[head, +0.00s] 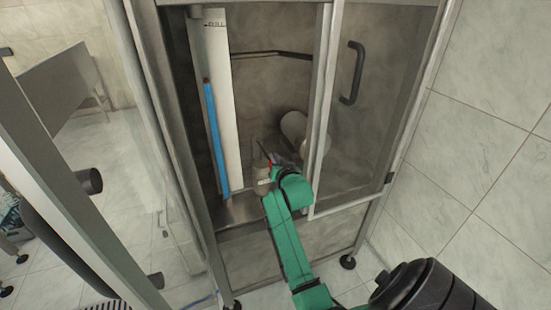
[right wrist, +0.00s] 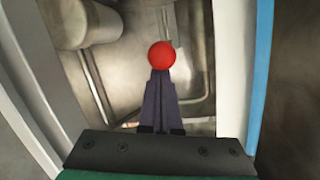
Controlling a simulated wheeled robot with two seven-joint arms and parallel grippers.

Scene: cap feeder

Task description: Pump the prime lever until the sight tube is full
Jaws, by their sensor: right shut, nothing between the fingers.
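The sight tube (head: 216,140) stands upright on a white board at the cabinet's left side. Its blue column rises to roughly two thirds of the board's height, below the FULL mark near the top. The tube's blue edge also shows at the right of the right wrist view (right wrist: 260,70). The prime lever's red ball knob (right wrist: 161,55) shows just beyond my right fingertips; I cannot tell whether they touch it. My right gripper (right wrist: 160,74) is shut and empty, reaching inside the cabinet. In the head view it is small and partly hidden by my green arm. My left gripper is not in view.
A framed clear panel with a dark handle (head: 352,73) covers the cabinet's right half, close beside my right arm. A pale cylinder (head: 294,127) sits inside behind the gripper. A thin rail (head: 270,54) crosses the back wall. The opening on the left is clear.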

